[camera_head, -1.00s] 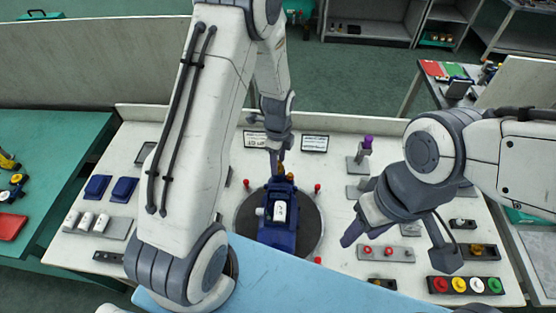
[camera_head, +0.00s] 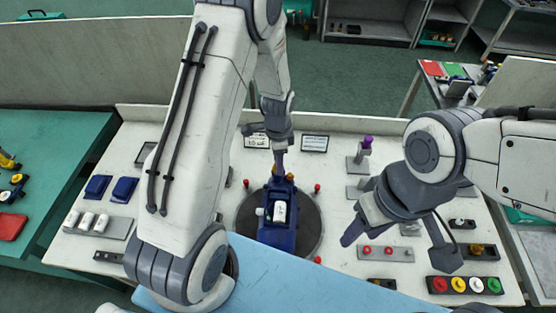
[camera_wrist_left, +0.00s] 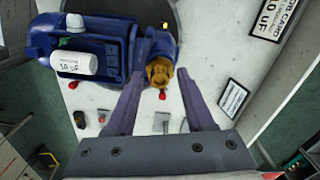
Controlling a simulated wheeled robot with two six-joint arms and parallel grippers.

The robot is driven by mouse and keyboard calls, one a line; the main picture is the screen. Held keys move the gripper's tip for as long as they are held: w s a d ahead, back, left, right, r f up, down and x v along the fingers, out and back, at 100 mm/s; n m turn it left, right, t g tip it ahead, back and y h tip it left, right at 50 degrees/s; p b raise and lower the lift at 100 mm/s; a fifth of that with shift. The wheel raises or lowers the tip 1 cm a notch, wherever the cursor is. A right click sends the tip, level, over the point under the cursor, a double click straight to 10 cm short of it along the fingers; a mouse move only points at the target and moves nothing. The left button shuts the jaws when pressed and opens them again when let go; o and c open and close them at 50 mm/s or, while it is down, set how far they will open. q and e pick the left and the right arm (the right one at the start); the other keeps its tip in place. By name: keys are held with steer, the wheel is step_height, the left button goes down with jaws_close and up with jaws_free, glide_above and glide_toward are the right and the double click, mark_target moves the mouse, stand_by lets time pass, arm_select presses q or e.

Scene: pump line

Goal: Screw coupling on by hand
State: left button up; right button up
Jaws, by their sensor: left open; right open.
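The blue pump unit (camera_head: 277,237) stands on a dark round plate (camera_head: 313,232) in the middle of the bench. It also shows in the left wrist view (camera_wrist_left: 115,57), with a white labelled cylinder (camera_wrist_left: 73,64) in its open top. A brass coupling (camera_wrist_left: 160,71) is at the pump's end. My left gripper (camera_head: 279,165) is over that far end. In the left wrist view, its open fingers (camera_wrist_left: 160,78) lie on either side of the coupling, with gaps visible. How far the coupling is threaded is unclear. My right gripper (camera_head: 399,250) is open and empty, right of the pump.
Small red pegs (camera_head: 317,188) surround the round plate. A row of coloured buttons (camera_head: 466,285) is at the front right. A purple-topped post (camera_head: 366,144) stands behind my right gripper. Blue parts (camera_head: 124,188) and white cylinders (camera_head: 87,220) lie at left. A light blue panel (camera_head: 290,280) crosses the front.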

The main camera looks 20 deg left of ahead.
stand_by(0.3)
arm_select(q)
steer(key=shift+n, duration=1.8)
steer(key=n, duration=0.3)
steer(key=shift+n, duration=0.3)
jaws_close()
steer(key=shift+m, duration=1.8)
